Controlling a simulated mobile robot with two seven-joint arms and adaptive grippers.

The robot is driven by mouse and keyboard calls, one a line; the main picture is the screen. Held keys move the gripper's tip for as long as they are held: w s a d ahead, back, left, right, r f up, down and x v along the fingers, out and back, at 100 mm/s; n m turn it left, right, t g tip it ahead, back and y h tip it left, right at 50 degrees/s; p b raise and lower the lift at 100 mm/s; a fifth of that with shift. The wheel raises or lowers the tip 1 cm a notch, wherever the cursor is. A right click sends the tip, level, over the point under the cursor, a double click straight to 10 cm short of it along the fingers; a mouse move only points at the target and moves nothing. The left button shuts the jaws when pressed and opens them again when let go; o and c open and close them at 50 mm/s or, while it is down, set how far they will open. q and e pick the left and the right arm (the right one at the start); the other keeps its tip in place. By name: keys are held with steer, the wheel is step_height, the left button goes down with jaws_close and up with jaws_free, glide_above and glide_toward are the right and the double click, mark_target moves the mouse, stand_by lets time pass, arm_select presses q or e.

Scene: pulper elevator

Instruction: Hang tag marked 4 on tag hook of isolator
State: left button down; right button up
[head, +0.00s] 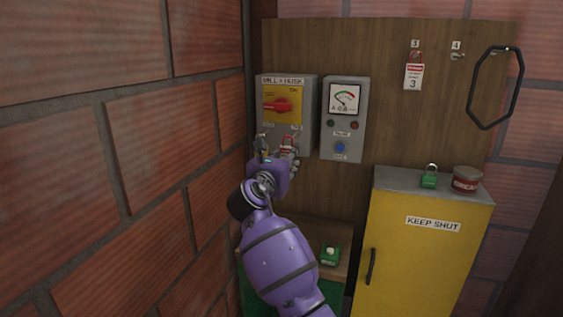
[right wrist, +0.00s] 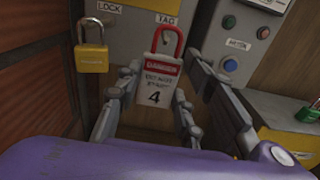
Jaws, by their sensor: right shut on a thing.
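The isolator (head: 308,103) is a grey box with a yellow plate and a red handle (head: 280,105), on the wooden board at left. Its lower front (right wrist: 133,40) fills the top of the right wrist view, with LOCK and TAG labels. A yellow padlock (right wrist: 91,57) hangs under LOCK. The tag marked 4 (right wrist: 156,88), white and red with a red loop, is upright between the fingers of my right gripper (head: 276,147), just below TAG. My right gripper is shut on it. The tag hook is not clearly visible, so I cannot tell whether the loop is on it. My left gripper is out of view.
A grey meter box (head: 343,120) stands close right of the isolator; a brick wall (head: 170,130) is close left. Tag 3 (head: 413,76) hangs on the board beside an empty hook marked 4 (head: 457,56). A yellow cabinet (head: 420,260) carries a green padlock (head: 428,181) and a tin (head: 466,180).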

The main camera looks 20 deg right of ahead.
steer(key=shift+w+d+f+b, duration=0.2)
steer(key=shift+w+d+b, duration=0.1)
steer(key=shift+w+b, duration=0.15)
steer(key=shift+w+d+f+b, duration=0.2)
steer(key=shift+w+d+b, duration=0.1)
steer(key=shift+w, duration=0.15)
steer(key=shift+w+d+r, duration=0.1)
steer(key=shift+r, duration=0.1)
steer(key=shift+w+d+f+p, duration=0.1)
steer(key=shift+w+d+p, duration=0.15)
steer(key=shift+p, duration=0.25)
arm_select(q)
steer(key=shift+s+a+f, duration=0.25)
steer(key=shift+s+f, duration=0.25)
arm_select(e)
steer(key=shift+w+f, duration=0.1)
steer(key=shift+f, duration=0.15)
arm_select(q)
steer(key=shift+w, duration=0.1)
